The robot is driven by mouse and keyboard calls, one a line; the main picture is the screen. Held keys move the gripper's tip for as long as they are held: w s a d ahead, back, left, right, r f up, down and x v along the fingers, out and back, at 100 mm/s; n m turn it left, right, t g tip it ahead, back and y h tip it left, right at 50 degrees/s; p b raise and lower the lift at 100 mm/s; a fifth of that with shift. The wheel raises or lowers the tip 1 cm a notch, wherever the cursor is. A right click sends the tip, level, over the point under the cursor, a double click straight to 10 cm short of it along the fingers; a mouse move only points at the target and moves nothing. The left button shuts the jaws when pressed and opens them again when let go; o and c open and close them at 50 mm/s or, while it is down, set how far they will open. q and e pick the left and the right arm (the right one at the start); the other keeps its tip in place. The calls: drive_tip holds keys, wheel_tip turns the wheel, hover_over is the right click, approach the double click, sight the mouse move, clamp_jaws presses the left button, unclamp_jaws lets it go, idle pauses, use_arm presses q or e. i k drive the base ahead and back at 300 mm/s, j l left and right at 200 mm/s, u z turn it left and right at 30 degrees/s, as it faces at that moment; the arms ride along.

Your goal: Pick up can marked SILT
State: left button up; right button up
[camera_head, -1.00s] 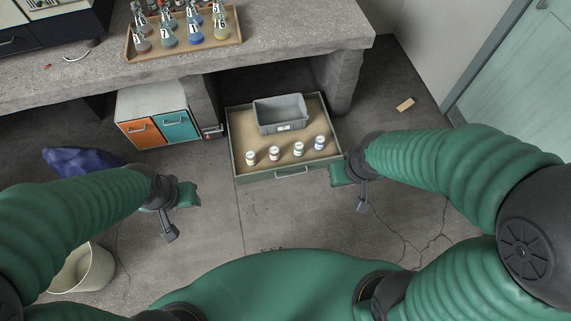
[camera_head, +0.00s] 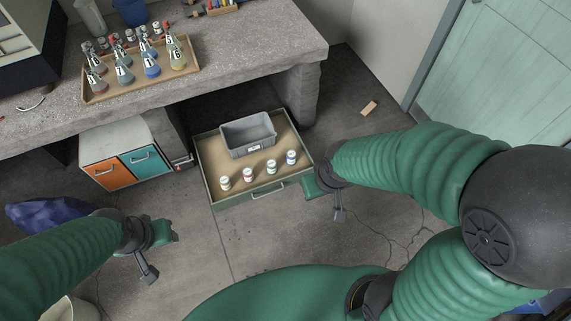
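Several small white cans with coloured bands stand in a row along the front of an open, sand-coloured drawer (camera_head: 207,160) below the bench. From left to right they are a yellow-banded can (camera_head: 225,184), a red-banded can (camera_head: 248,176), a green-banded can (camera_head: 271,167) and a blue-banded can (camera_head: 291,158). Their markings are too small to read, so I cannot tell which says SILT. My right gripper (camera_head: 325,196) is beside the drawer's front right corner, apart from the cans. My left gripper (camera_head: 155,250) is over the floor, left of and nearer than the drawer. Neither visibly holds anything.
A grey bin (camera_head: 233,147) sits in the drawer behind the cans. The concrete bench (camera_head: 230,62) overhangs the drawer's back and carries a tray (camera_head: 126,90) of flasks. A cabinet (camera_head: 108,139) with orange and teal fronts stands left. Floor before the drawer is clear.

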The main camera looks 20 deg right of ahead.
sight(291, 155)
drive_tip(key=i+l+u, duration=0.1)
drive_tip(key=i+l, duration=0.2)
drive_tip(key=i+l+u, duration=0.15)
drive_tip(key=i+l, duration=0.15)
drive_tip(key=i+l+u, duration=0.1)
drive_tip(key=i+l, duration=0.15)
drive_tip(key=l, duration=0.15)
drive_tip(key=i+l+u, duration=0.15)
drive_tip(key=l, duration=0.25)
drive_tip(key=i+l+u, duration=0.1)
drive_tip(key=i+l, duration=0.2)
drive_tip(key=l, duration=0.1)
